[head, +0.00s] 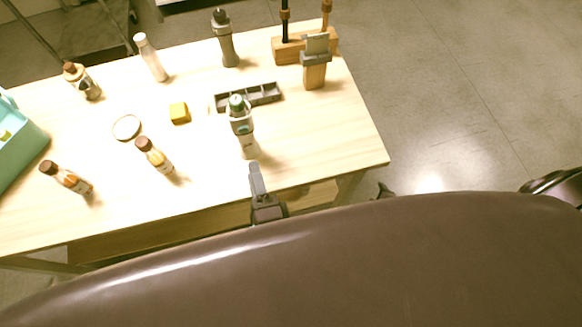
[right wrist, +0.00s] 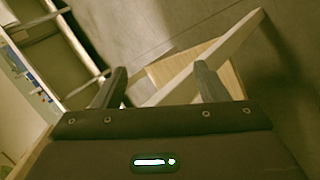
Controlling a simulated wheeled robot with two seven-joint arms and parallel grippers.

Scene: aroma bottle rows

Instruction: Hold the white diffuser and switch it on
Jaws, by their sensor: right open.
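A slim white bottle-like thing (head: 151,58), which looks like the white diffuser, stands at the back left of the table. I cannot make out a switch on either. My left gripper (head: 254,170) is at the table's front edge, just in front of the pale bottle and apart from it; its jaw gap is not clear. My right gripper (right wrist: 160,75) is open and empty in the right wrist view, with table legs and floor beyond it.
The wooden table (head: 320,140) also holds amber bottles (head: 155,156), a yellow block (head: 179,112), a round ring-like dish (head: 127,127), a grey compartment tray (head: 262,94), a grey bottle (head: 226,45) and a wooden stand (head: 288,50). A teal bin (head: 18,145) is at left. The table's right part is clear.

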